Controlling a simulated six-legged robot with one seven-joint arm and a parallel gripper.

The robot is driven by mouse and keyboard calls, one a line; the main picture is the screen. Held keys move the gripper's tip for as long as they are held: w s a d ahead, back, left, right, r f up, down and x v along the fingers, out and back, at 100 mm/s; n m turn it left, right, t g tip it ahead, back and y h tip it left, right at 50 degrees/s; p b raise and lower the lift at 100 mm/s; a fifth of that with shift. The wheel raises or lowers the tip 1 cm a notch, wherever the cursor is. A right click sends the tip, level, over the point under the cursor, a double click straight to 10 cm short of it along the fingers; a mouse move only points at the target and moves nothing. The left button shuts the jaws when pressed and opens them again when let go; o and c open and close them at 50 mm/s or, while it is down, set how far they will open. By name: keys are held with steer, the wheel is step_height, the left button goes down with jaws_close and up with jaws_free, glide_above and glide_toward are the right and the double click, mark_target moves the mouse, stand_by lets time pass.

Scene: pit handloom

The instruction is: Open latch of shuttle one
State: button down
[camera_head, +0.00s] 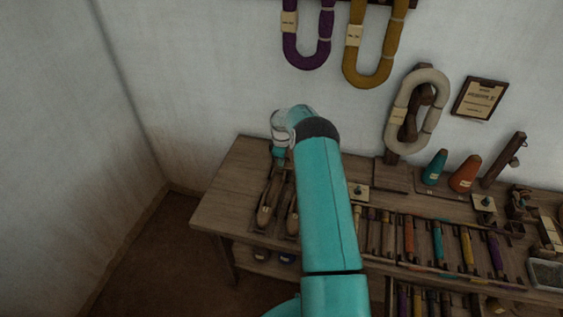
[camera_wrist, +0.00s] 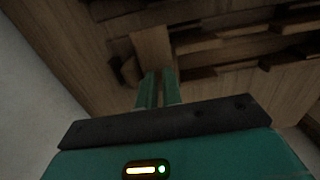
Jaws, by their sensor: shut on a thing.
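Two dark wooden boat-shaped shuttles lie side by side at the left end of the workbench: a left shuttle (camera_head: 267,207) and a right shuttle (camera_head: 292,217), partly behind my arm. I cannot read which is shuttle one. My gripper (camera_head: 279,156) points down at the far end of the left shuttle. In the wrist view my gripper (camera_wrist: 160,75) has its two green fingers close together, with their tips against brown wood. It is shut on a small part there, which looks to be the shuttle's latch. The latch is too small and dark to tell its position.
The workbench (camera_head: 236,180) carries a rack of coloured bobbins (camera_head: 437,243) right of my arm. A teal cone (camera_head: 434,167) and an orange cone (camera_head: 465,174) stand behind. Yarn hanks hang on the wall, including a purple one (camera_head: 307,50). The floor at left is clear.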

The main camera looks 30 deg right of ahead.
stand_by(0.3)
steer(key=c, duration=1.6)
jaws_free()
steer(key=shift+o, duration=0.2)
step_height(320, 180, up, 14)
